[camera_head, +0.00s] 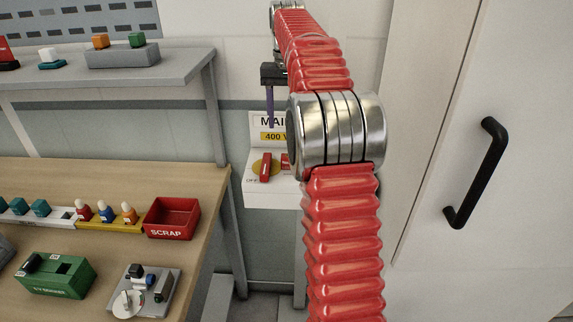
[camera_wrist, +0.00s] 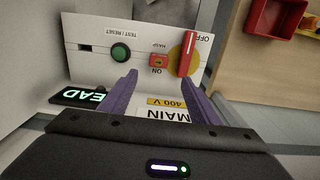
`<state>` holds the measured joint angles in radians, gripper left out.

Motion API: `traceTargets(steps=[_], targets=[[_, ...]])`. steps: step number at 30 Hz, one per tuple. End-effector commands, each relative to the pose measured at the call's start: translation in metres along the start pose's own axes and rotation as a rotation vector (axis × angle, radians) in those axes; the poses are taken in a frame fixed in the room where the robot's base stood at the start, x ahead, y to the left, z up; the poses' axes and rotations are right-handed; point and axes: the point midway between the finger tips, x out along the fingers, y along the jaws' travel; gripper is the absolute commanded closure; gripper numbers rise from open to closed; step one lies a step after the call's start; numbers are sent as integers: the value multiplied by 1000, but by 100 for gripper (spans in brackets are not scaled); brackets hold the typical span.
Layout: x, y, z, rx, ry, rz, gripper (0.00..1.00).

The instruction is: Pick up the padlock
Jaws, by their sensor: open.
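A small red block (camera_wrist: 158,61) sits on the white switch panel (camera_wrist: 88,58) by the HASP label in the wrist view; it looks like the padlock, though its shackle cannot be made out. It also shows in the head view (camera_head: 286,160), partly hidden behind my arm. My gripper (camera_wrist: 162,84) has its two purple fingers apart with nothing between them. The red block lies ahead of the gap between the fingertips, apart from them. In the head view my gripper (camera_head: 269,118) is above the panel, in front of the MAIN 400 V sign.
On the panel, a red rotary handle (camera_wrist: 189,53) on a yellow disc stands right of the block, and a green button (camera_wrist: 121,52) left of it. A lit sign (camera_wrist: 82,97) is by the left finger. A wooden bench with a red SCRAP bin (camera_head: 171,218) stands left in the head view.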

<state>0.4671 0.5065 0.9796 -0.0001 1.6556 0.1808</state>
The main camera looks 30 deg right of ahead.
Motion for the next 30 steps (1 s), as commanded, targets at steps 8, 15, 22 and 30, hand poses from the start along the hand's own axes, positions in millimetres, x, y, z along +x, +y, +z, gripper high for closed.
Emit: traceTargets(steps=[8,15,22,30], targets=[[36,0,1,-1,-2,0,44],[69,0,1,-1,-2,0,44],[76,0,1,-1,0,0,44],[79,0,1,-1,-1,0,44]])
